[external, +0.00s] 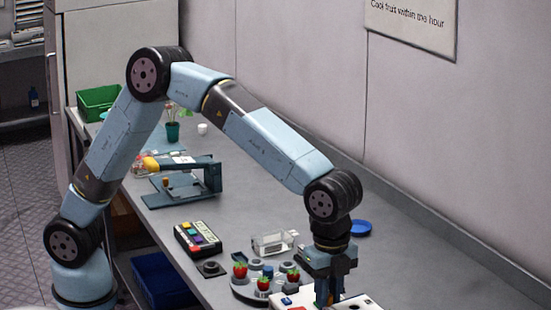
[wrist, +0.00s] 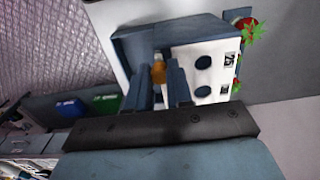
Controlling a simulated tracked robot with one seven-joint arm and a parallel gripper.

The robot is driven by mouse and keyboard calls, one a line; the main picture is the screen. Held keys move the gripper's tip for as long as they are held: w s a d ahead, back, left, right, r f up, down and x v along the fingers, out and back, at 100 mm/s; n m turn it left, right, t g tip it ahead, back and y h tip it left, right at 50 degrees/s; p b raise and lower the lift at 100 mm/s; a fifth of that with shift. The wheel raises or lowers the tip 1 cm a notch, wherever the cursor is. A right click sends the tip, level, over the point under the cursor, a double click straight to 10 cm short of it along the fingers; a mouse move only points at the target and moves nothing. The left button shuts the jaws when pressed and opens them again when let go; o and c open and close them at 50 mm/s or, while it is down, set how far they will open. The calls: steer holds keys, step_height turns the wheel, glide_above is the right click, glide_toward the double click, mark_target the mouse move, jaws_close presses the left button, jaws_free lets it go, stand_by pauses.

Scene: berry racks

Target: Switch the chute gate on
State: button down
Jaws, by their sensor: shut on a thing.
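A white box (external: 368,303) with dark round spots stands at the front of the bench, cut off by the bottom edge. In the wrist view the white box (wrist: 208,50) shows a dark blue side and two dark round spots, each beside a small label. A small orange-brown piece (wrist: 158,70) is at the box, between my fingertips. My gripper (external: 328,292) points down at the box, and in the wrist view my gripper (wrist: 163,82) is shut on this piece. The lower part of the piece is hidden by the fingers.
A round stand (external: 245,291) with several strawberries is just left of my gripper. A clear box (external: 272,243), a keypad with coloured buttons (external: 198,240) and a blue dish (external: 361,228) are behind. The bench is clear at right.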

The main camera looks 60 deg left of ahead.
step_height(320, 180, up, 5)
steer(key=shift+w+f, duration=0.1)
steer(key=shift+f, duration=0.05)
steer(key=c, duration=1.3)
jaws_free()
steer(key=shift+o, duration=1.4)
step_height(320, 180, up, 14)
steer(key=shift+f, duration=0.15)
